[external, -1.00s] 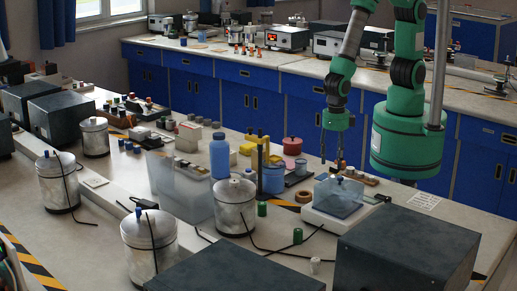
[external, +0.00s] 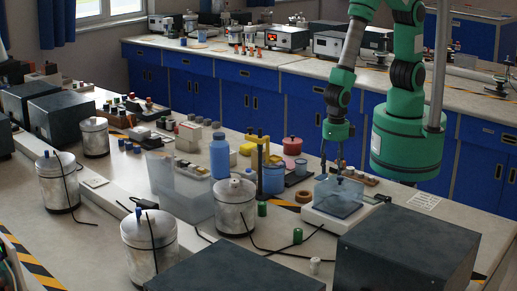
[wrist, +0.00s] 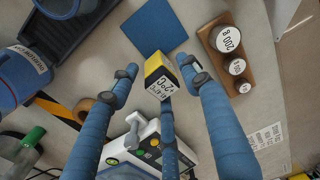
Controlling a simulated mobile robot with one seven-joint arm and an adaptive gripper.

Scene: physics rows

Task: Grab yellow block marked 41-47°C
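A small yellow block (wrist: 157,66) with a white label face is in the middle of the wrist view. Its label is turned in the picture and only partly readable, with "°C" visible. My gripper (wrist: 158,72) has its blue fingers spread around the block, one to the left, one to the right and one below it in the picture. A gap shows between the left fingertip and the block; the right fingertip is very close to it. In the external view my gripper (external: 332,172) points down behind the balance, and the block cannot be made out there.
A wooden holder with round weights (wrist: 219,50) stands right of the block, and a blue square (wrist: 151,27) lies beyond it. The balance (wrist: 140,145) with a clear cover is close below. A tape roll (wrist: 86,109) and a blue container (wrist: 22,75) are at left.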

